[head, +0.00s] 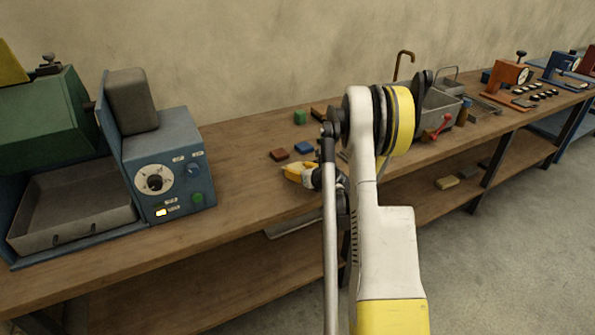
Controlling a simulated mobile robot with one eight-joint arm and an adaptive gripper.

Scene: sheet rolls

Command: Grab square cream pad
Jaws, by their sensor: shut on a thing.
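My gripper (300,173), with yellow fingers, is low over the wooden bench top near its front edge, left of my arm. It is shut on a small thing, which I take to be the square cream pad. The fingers and wrist hide nearly all of it, so its shape and colour cannot be made out, nor whether it touches the bench.
A blue block (303,148) and a red-brown block (279,155) lie just behind my gripper. A green block (300,117) stands farther back. A blue machine (170,170) is left. A grey basin (438,108) is right. A pale block (447,183) lies on the lower shelf.

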